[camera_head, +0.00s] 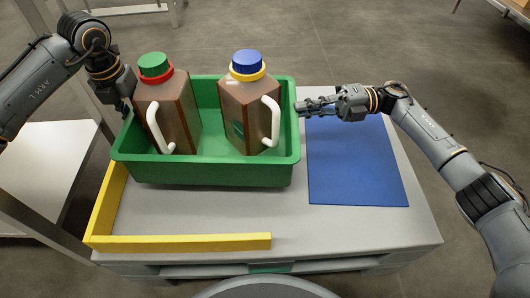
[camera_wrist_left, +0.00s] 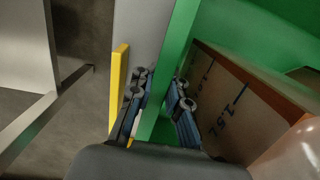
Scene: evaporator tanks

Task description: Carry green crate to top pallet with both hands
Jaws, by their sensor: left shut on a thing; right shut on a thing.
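The green crate (camera_head: 205,172) is over the left part of the grey pallet top (camera_head: 200,215). It holds two brown jugs with white handles: one with a green cap and red collar (camera_head: 168,105), one with a blue cap and yellow collar (camera_head: 250,105). My left gripper (camera_head: 127,106) is shut on the crate's left wall; in the left wrist view its fingers (camera_wrist_left: 158,112) straddle that green wall (camera_wrist_left: 172,65), beside a jug (camera_wrist_left: 235,100). My right gripper (camera_head: 302,107) is shut on the right rim. I cannot tell whether the crate's bottom touches the pallet.
A yellow L-shaped edging (camera_head: 180,243) runs along the pallet's left and front left; the crate overlaps its left strip in view. A blue mat (camera_head: 355,165) lies on the right, bare. A white table (camera_head: 40,170) stands to the left.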

